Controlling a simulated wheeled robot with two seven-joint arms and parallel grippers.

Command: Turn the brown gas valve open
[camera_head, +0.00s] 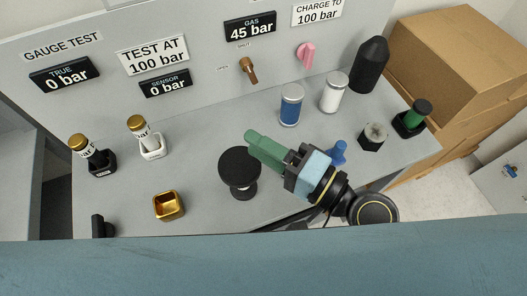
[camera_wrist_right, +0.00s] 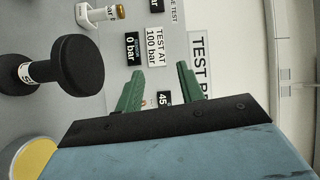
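The brown gas valve (camera_head: 248,71) is on the upright panel under the GAS 45 bar display (camera_head: 250,27). Its handle slants slightly down to the right. Small OPEN and SHUT labels are to its left and above it. My right gripper (camera_head: 252,139), with green fingers, is above the bench, in front of and below the valve, and apart from it. In the right wrist view my right gripper (camera_wrist_right: 159,72) has its fingers spread with nothing gripped between them. The display's "45" (camera_wrist_right: 163,98) shows between the fingers there; the valve is not clear. My left gripper is not in view.
A pink valve (camera_head: 306,54) is right of the brown one. Blue (camera_head: 291,106) and white (camera_head: 334,92) canisters and a black cylinder (camera_head: 369,66) stand at the back right. A black round-topped stand (camera_head: 239,167) is beside my right gripper.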

